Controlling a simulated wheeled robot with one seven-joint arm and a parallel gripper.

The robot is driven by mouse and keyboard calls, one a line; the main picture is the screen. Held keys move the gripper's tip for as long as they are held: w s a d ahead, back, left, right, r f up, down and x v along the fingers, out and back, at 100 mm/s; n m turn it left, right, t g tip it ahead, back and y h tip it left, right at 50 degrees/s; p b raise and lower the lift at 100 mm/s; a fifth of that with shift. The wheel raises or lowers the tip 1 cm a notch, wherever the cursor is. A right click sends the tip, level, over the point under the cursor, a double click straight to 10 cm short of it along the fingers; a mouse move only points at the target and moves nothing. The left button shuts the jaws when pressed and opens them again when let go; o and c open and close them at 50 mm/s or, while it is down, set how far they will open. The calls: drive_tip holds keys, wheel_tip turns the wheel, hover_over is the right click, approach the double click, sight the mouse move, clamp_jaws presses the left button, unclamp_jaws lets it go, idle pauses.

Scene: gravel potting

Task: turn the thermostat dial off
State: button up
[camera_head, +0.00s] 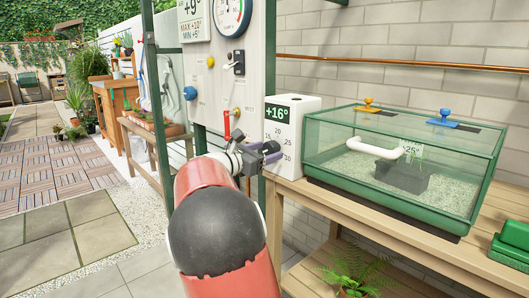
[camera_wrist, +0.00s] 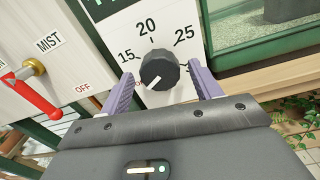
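The thermostat (camera_head: 290,118) is a white box at the left end of the wooden bench, with a dark display reading +16° and a printed scale. In the wrist view its dial (camera_wrist: 160,68) is a black ridged knob, with 15, 20 and 25 printed around it. The dial's white mark points to the lower left. My gripper (camera_head: 262,152) is in front of the thermostat and hides the dial in the head view. In the wrist view my gripper (camera_wrist: 160,74) is open, its purple fingers on either side of the dial; I cannot tell whether they touch it.
A red-handled valve (camera_wrist: 34,90) labelled MIST, with a red OFF beside it, is on the panel (camera_head: 208,98) just left. A green container (camera_head: 512,245) is at the bench's right.

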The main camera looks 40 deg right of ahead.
drive_tip(key=a, duration=0.7)
drive_tip(key=shift+s+a+b, duration=0.35)
drive_tip(key=shift+s+b, duration=0.05)
drive_tip(key=shift+s, duration=0.05)
drive_tip(key=s+a+f+m+y, duration=0.5)
drive_tip(key=s+f+m+y, duration=0.25)
drive_tip(key=s, duration=0.45)
drive_tip(key=s+a+f+m+t+y, duration=0.2)
drive_tip(key=s+a+f+m+y, duration=0.3)
drive_tip(key=a, duration=0.5)
drive_tip(key=s+a+f+m+t+y, duration=0.1)
drive_tip(key=s+a+f+m+y, duration=0.3)
drive_tip(key=s+a, duration=0.6)
drive_tip(key=shift+f+m+t+y, duration=0.4)
drive_tip(key=shift+m+y, duration=0.15)
drive_tip(key=shift+y, duration=0.2)
